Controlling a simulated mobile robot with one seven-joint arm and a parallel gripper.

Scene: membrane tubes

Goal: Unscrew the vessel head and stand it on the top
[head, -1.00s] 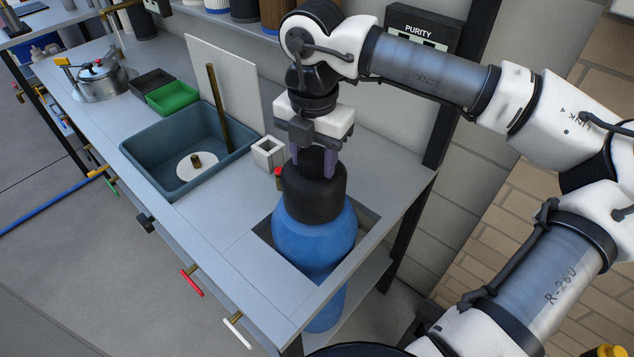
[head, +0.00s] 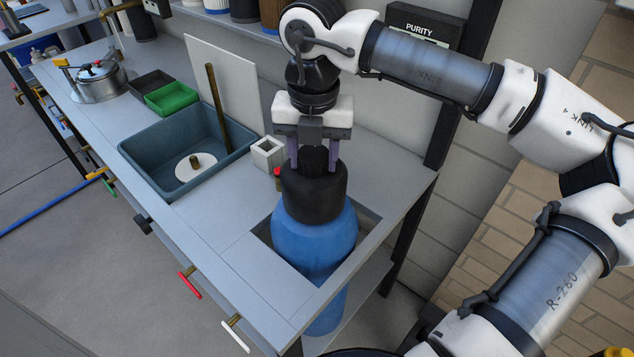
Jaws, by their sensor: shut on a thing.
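The vessel is a blue tank (head: 312,240) standing upright through a square cutout in the bench top. Its black head (head: 314,192) sits on the tank's neck, with a narrower black knob on top and a small red part at its left side. My gripper (head: 314,160) points straight down above the head. Its two purple fingers are shut on the knob, one on each side. I cannot see a gap between the head and the tank. The bench top (head: 225,225) has bare room left of the cutout.
A blue-grey basin (head: 140,158) holds a white disc (head: 195,168) and a brown upright rod (head: 217,105). A small white square holder (head: 268,153) stands just left of the head. A green tray (head: 171,97), a dark tray (head: 150,83) and a metal pot (head: 100,82) are farther back.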

